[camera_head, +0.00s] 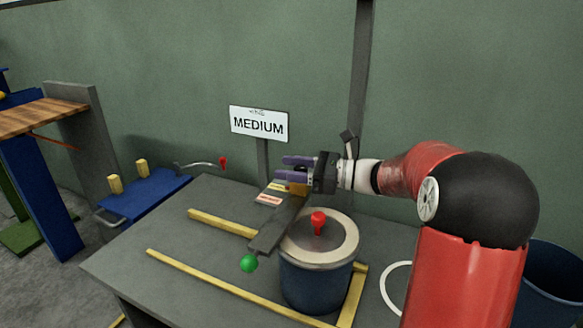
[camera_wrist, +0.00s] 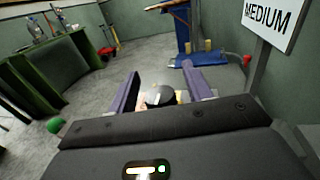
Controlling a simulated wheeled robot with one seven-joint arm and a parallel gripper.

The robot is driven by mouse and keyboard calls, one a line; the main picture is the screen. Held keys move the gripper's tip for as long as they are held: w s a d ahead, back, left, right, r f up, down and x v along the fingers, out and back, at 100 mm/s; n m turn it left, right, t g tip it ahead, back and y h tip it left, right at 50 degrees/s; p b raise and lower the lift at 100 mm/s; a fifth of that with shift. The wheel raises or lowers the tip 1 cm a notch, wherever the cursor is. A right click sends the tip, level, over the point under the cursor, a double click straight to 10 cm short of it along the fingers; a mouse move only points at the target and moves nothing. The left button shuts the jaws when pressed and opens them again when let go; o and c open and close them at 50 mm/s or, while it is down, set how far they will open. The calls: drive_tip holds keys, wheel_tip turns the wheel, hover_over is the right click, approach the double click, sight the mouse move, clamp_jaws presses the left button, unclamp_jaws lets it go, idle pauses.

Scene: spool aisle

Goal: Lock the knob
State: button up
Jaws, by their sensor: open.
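My gripper (camera_head: 283,167) has two purple fingers, spread apart, above the back of the grey table beside the MEDIUM sign. It also shows in the wrist view (camera_wrist: 160,69), with a black round knob-like part (camera_wrist: 160,96) lying between the fingers. I cannot tell whether the fingers touch that part. In the head view a grey bar with yellow and white labels (camera_head: 269,198) lies under the gripper. A green ball (camera_head: 249,263) sits at the bar's near end and also shows in the wrist view (camera_wrist: 55,125). A red knob (camera_head: 318,218) stands upright on a round lid.
The dark blue drum (camera_head: 315,283) under the lid stands at the table's right. Yellow strips (camera_head: 220,223) mark the tabletop. The MEDIUM sign (camera_head: 259,124) stands close behind my gripper. A red-tipped lever (camera_head: 223,162) and a blue bench (camera_head: 145,195) are left of the table.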

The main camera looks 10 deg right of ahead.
drive_tip(key=c, duration=1)
drive_tip(key=shift+o, duration=0.2)
